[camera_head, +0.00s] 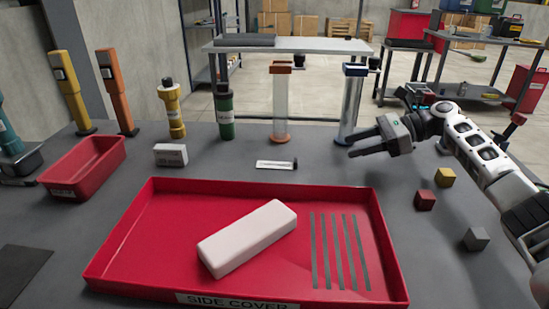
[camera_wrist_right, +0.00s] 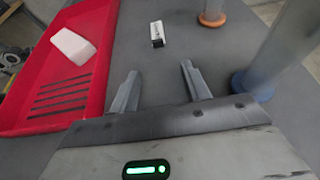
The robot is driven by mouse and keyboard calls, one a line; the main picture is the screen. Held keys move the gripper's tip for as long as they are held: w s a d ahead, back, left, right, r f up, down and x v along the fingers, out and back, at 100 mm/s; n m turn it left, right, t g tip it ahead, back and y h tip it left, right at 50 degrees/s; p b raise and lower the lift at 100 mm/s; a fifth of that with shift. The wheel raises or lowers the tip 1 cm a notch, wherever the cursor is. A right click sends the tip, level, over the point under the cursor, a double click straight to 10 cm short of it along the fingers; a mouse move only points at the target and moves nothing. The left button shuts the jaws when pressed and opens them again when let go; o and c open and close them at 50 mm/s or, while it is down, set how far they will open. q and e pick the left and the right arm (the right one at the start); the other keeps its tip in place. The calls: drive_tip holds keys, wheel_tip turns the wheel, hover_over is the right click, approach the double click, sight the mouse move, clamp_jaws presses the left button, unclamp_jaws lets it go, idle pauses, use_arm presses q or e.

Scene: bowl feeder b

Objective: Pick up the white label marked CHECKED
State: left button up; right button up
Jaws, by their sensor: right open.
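A small flat white label (camera_head: 275,165) with dark print and a dark end lies on the grey table behind the red tray. Its print is too small to read as CHECKED. It also shows in the right wrist view, as a white piece (camera_wrist_right: 156,31) with a dark end. My right gripper (camera_head: 352,143) is open and empty, above the table to the right of the label. In the right wrist view its fingers (camera_wrist_right: 160,68) point towards the label, which lies beyond the fingertips and apart from them. My left gripper is not in view.
A red SIDE COVER tray (camera_head: 130,255) holds a white block (camera_head: 248,238). Clear cylinders with a brown base (camera_head: 281,105) and a blue base (camera_head: 350,105) stand behind the label. Small cubes (camera_head: 425,200) lie at the right. A printed white block (camera_head: 171,154) lies left.

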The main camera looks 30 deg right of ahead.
approach(302, 167)
drive_tip(key=w+a, duration=0.1)
drive_tip(key=a, duration=0.1)
drive_tip(key=shift+w+a+r, duration=0.25)
drive_tip(key=shift+w, duration=0.15)
drive_tip(key=b+x, duration=0.1)
drive_tip(key=x, duration=0.5)
drive_tip(key=shift+w+a+r, duration=0.1)
drive_tip(key=shift+a, duration=0.2)
drive_tip(key=c, duration=0.9)
